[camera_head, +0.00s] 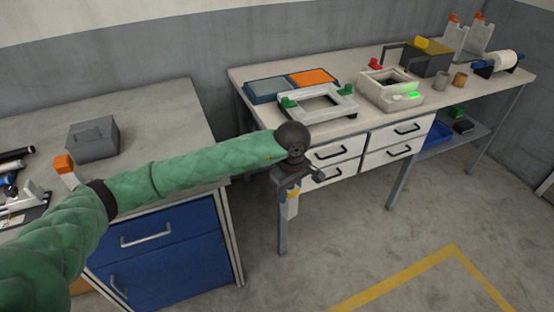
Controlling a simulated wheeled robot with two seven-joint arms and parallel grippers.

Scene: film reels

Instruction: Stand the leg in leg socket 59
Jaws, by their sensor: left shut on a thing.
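My left gripper (291,190) hangs at the end of the green-sleeved arm, in front of the far bench's white drawers. It is shut on a small white piece with a yellow-orange part, which looks like the leg (293,206); the jaws hide its upper part. It is held in the air, roughly upright. No socket number is legible, so I cannot tell which place is leg socket 59. On the far bench lie a pale frame with green knobs (318,116) and a pale box with a lit green spot (378,94). My right gripper is out of view.
The far bench (350,125) also holds a blue-and-orange tray (266,90), a dark toolbox (421,64), a roll on a stand (505,61) and small cups. The left bench (150,125) holds a grey box (93,140) and tools. Open floor lies at the right front.

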